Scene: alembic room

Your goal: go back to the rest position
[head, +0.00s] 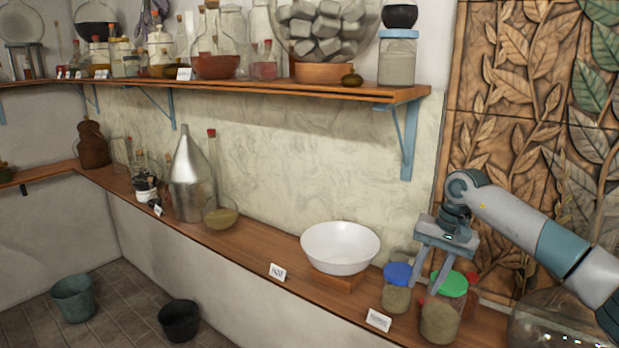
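My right gripper (432,278) reaches in from the right edge and points down over the right end of the lower wooden shelf. Its two fingers are apart. The fingertips are close to a jar with a green lid (453,284) and a jar with a blue lid (398,272). I cannot tell whether a finger touches the green lid. My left gripper is not in view.
A white bowl (340,246) on a wooden block stands left of the jars, with small label cards (379,320) at the shelf edge. Red-lidded items and a large glass vessel (555,322) are close to my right arm. The upper shelf (250,89) holds glassware.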

